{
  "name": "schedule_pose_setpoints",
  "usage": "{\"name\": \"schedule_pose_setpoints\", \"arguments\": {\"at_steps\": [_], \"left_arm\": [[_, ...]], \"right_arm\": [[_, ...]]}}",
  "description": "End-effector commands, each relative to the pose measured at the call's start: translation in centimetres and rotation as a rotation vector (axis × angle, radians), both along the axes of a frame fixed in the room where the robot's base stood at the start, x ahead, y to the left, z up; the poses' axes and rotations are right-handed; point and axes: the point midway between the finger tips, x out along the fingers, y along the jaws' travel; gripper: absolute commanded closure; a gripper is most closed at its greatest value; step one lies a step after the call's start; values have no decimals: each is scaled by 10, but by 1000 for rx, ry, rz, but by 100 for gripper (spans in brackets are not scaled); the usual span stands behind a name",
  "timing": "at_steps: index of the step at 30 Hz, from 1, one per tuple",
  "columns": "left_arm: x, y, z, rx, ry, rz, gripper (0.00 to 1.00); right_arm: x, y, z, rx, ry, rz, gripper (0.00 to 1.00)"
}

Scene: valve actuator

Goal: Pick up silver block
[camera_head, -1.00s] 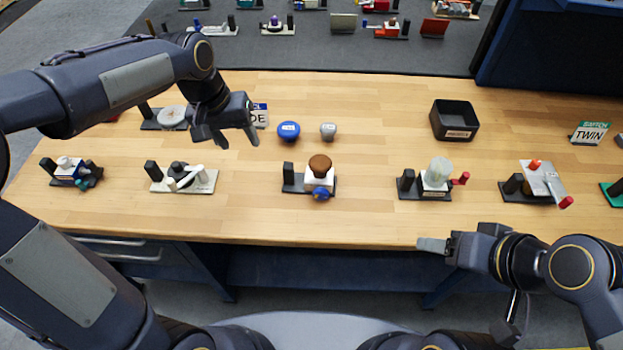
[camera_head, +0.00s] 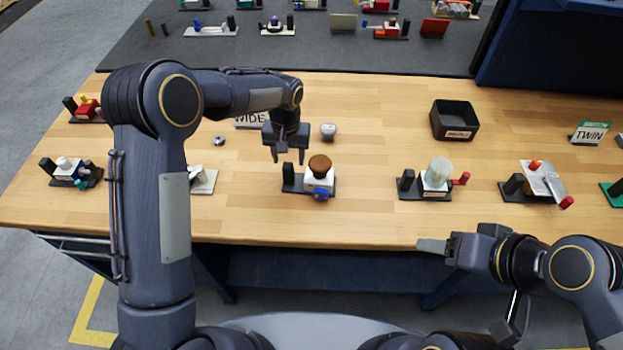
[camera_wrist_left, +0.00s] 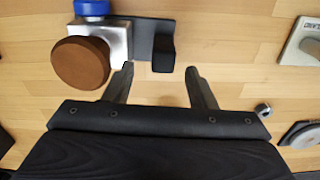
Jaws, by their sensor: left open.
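My left gripper (camera_head: 288,157) is open and empty, pointing down. In the wrist view the left gripper's two fingers (camera_wrist_left: 163,92) are spread, with bare wood between them. A valve fixture (camera_head: 320,180) with a brown knob is just in front of it; its silvery body also shows in the wrist view (camera_wrist_left: 117,40). The silver-grey block is not clearly seen in the wrist view. My right gripper (camera_head: 433,245) is at the front edge; its opening is unclear.
A black bin (camera_head: 454,120) stands at the back right. Valve fixtures line the front, including one with a pale cylinder (camera_head: 438,174). A WIDE sign (camera_head: 250,121) stands behind my left gripper. The table between the silver-grey block and the bin is clear.

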Motion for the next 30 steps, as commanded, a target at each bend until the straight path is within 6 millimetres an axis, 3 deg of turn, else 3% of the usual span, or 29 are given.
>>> {"name": "schedule_pose_setpoints", "arguments": {"at_steps": [13, 22, 30], "left_arm": [[-4, 4, -51, 0, 2, 0, 49], [-4, 4, -56, -1, -1, 0, 49], [-4, 4, -56, -1, -1, 0, 83]], "right_arm": [[0, 0, 0, 0, 0, 0, 38], [0, 0, 0, 0, 0, 0, 38], [0, 0, 0, 0, 0, 0, 38]]}}
